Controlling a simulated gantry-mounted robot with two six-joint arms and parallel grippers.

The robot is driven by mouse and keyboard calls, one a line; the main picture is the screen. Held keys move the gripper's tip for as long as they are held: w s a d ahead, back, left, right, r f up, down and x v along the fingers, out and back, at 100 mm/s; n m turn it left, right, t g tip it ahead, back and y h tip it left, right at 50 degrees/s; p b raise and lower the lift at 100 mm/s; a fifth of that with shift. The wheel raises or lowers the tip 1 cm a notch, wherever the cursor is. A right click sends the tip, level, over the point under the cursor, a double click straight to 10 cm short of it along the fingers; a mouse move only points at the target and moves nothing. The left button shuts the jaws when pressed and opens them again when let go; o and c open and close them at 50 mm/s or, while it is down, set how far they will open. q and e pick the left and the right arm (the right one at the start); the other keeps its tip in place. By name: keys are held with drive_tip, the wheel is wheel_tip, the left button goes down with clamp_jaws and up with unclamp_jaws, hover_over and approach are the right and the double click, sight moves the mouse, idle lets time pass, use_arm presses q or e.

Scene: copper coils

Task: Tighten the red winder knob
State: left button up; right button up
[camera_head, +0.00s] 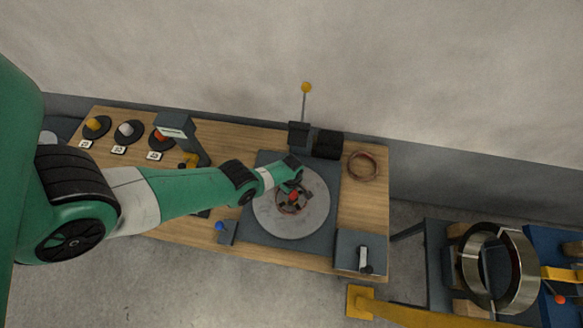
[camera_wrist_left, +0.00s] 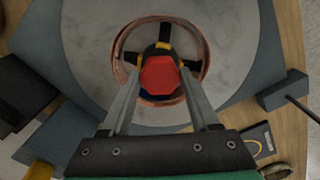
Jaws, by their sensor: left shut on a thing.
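The red winder knob (camera_wrist_left: 160,75) sits at the centre of the round grey winder plate (camera_head: 274,220). In the wrist view it is a red faceted cap over a yellow and black hub. My left gripper (camera_wrist_left: 160,88) reaches down over the plate, its two fingers shut on the knob from either side. The knob also shows in the head view (camera_head: 293,196), below my left gripper (camera_head: 291,192). A copper coil (camera_wrist_left: 201,60) lies around the hub on the plate. My right gripper is not in view.
A loose copper coil (camera_head: 362,166) lies at the table's right. A lever box (camera_head: 349,243) stands at its front right corner. A yellow-tipped rod (camera_head: 304,105) rises behind the plate. Several knobs on black discs sit at the back left. A metal ring fixture (camera_head: 489,262) stands beyond the table.

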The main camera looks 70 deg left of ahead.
use_arm(q)
drive_tip(key=m, duration=0.3)
drive_tip(key=shift+m, duration=0.4)
drive_tip(key=m, duration=0.4)
drive_tip(key=shift+m, duration=0.3)
drive_tip(key=m, duration=0.4)
drive_tip(key=shift+s+m, duration=0.1)
drive_tip(key=shift+m, duration=0.2)
drive_tip(key=m, duration=1.3)
drive_tip(key=shift+m, duration=0.3)
drive_tip(key=m, duration=0.8)
drive_tip(key=shift+a, duration=0.1)
drive_tip(key=shift+f+m, duration=0.1)
drive_tip(key=shift+m, duration=0.3)
